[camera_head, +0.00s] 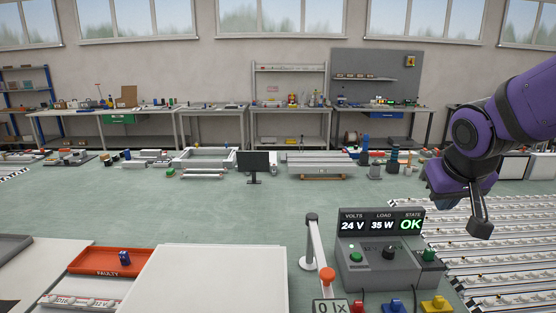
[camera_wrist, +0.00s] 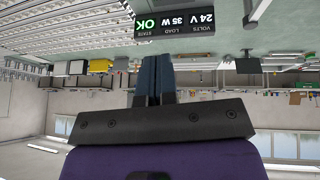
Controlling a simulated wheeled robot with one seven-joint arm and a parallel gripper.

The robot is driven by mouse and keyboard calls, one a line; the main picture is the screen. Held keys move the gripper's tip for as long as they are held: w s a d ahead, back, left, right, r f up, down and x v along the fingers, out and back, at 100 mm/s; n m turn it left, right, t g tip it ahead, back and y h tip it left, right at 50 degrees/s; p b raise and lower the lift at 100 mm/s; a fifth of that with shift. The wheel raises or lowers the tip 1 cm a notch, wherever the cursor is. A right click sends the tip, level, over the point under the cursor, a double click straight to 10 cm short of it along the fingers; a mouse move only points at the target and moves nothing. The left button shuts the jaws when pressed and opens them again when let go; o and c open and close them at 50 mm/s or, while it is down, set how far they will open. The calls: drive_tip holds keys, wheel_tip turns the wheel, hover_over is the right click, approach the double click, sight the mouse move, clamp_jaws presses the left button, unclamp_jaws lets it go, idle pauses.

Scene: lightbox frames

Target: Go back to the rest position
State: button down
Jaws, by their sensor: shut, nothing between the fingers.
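My gripper (camera_wrist: 152,78) is shut and empty in the wrist view, its two dark blue fingers side by side. In the head view my purple arm comes in from the right, and its end hangs in the air above and right of the power supply box (camera_head: 385,262). The gripper's fingers are hard to make out there. The box's display (camera_head: 380,223) reads 24 V, 35 W and OK. The display also shows upside down in the wrist view (camera_wrist: 175,22).
LED strips (camera_head: 500,250) lie at the right. Workbenches line the back wall.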

drive_tip(key=s+r+y, duration=0.1)
drive_tip(key=s+r, duration=0.1)
drive_tip(key=s, duration=0.5)
drive_tip(key=s+r, duration=0.2)
drive_tip(key=s, duration=0.6)
drive_tip(key=shift+r+y, duration=0.4)
drive_tip(key=shift+s+a, duration=0.1)
